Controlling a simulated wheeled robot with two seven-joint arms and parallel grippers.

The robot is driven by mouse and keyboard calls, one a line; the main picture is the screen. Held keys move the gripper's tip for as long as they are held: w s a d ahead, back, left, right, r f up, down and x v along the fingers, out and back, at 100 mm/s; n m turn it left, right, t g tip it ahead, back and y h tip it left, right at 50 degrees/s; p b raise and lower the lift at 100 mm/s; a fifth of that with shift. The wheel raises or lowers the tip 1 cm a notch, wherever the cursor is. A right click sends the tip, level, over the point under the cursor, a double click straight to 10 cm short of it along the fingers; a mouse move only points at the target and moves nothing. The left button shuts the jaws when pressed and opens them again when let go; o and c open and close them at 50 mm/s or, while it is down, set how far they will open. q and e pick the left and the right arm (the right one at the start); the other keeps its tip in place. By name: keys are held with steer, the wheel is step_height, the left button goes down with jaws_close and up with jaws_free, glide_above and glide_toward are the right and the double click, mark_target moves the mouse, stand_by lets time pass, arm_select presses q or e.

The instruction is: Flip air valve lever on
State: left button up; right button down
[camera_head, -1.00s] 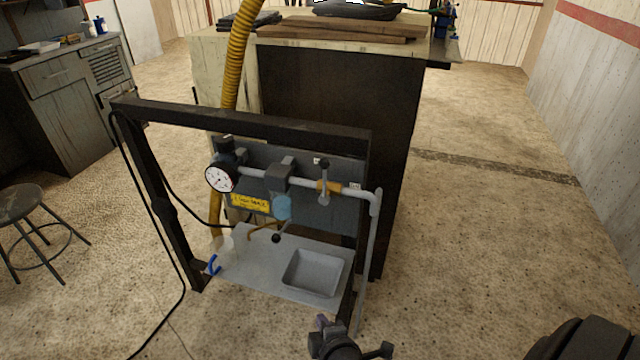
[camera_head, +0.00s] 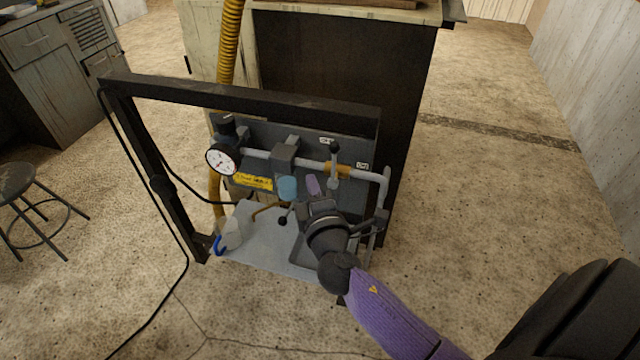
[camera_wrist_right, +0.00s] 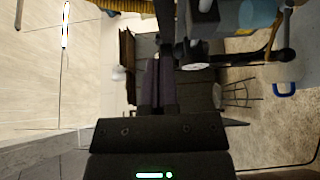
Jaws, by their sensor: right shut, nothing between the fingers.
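The air valve lever (camera_head: 334,164) stands upright on the grey pipe, beside the brass-coloured valve body (camera_head: 345,172). Its dark knob is at the top, near a small white label (camera_head: 327,141). A second white label (camera_head: 363,166) is to the right; I cannot read either. My right gripper (camera_head: 313,186) is shut and empty, with purple fingers pointing up, below and left of the lever and apart from it in the picture. It also shows in the right wrist view (camera_wrist_right: 160,82). My left gripper is in neither view.
The dark frame (camera_head: 240,97) surrounds the panel, gauge (camera_head: 222,159) and blue filter bowl (camera_head: 288,188). A black knob (camera_head: 283,221) hangs below the bowl. The grey vertical pipe (camera_head: 384,205) is close to my right wrist. Open floor lies to the right.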

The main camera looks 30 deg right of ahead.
mark_target(334, 166)
steer(key=shift+w+d, duration=0.65)
steer(key=shift+d, duration=0.25)
steer(key=shift+w+d, duration=0.6)
steer(key=shift+d, duration=0.25)
steer(key=shift+w+d, duration=0.65)
steer(key=shift+d, duration=0.25)
